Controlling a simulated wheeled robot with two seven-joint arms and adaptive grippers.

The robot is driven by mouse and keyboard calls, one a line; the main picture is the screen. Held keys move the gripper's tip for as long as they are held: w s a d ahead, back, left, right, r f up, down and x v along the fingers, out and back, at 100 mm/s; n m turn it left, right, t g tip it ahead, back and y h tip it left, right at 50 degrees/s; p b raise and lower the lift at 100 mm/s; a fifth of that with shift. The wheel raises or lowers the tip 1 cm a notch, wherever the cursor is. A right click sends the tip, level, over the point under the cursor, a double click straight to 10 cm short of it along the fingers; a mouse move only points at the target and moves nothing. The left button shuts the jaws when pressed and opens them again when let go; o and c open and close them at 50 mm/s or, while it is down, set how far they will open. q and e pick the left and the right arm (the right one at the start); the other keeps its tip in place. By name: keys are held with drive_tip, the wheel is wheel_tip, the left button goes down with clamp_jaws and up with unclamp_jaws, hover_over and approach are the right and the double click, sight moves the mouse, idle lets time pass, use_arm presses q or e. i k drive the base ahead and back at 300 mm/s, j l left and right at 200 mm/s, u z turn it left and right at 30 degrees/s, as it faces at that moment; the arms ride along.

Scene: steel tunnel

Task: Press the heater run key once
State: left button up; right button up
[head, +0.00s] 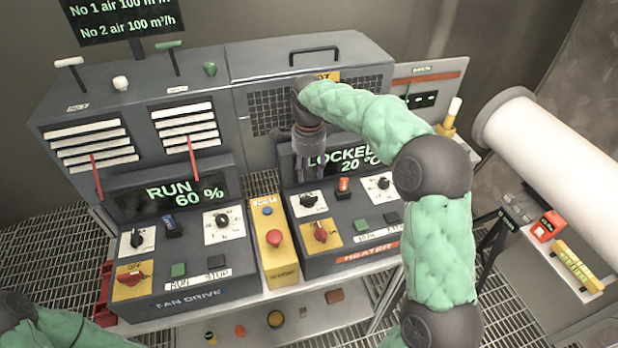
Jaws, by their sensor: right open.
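The heater panel (350,262) stands right of centre, with an orange HEATER label. Its run key appears to be the small green square key (361,226) near the front edge, above a partly readable white label (375,234). A dark key (391,218) sits to its right. The heater display (352,160) reads LOCKED and 20 °C. My right gripper (309,166) is open, pointing down in front of the display, up and left of the green key and apart from it. My left gripper is out of view; only part of its arm shows at bottom left.
The heater panel also has black knobs (309,199) and a red switch on a yellow plate (320,233). A yellow box with a red button (274,238) separates it from the fan drive panel (180,295), which reads RUN 60 %. A white pipe (560,165) is at right.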

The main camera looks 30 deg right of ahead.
sight(360, 225)
drive_tip(key=k, duration=1)
